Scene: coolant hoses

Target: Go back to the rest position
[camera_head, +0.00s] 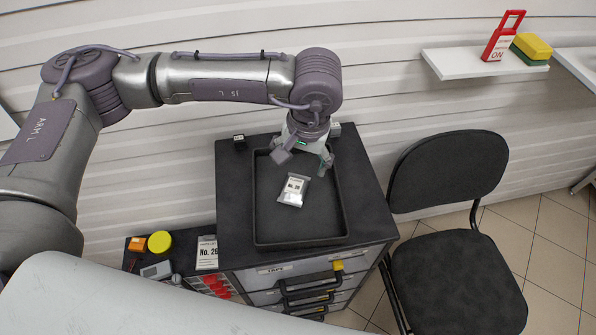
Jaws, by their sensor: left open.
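My left arm comes in from the left and reaches across to the drawer cabinet. My left gripper (304,160) points down over the far part of a black tray (297,240) on the cabinet top. Its fingers are spread and nothing shows between them. A small clear bag with a white label (293,190) reading "No. 26" or similar lies in the tray, just below the gripper in the picture and apart from the fingers. My right gripper is not in view.
The cabinet (230,190) stands against a white slatted wall. A black chair (455,275) is at its right. A wall shelf (480,62) holds a red sign stand and sponges. A yellow round lid (159,242), an orange box and a "No. 26" card (207,253) are at the lower left.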

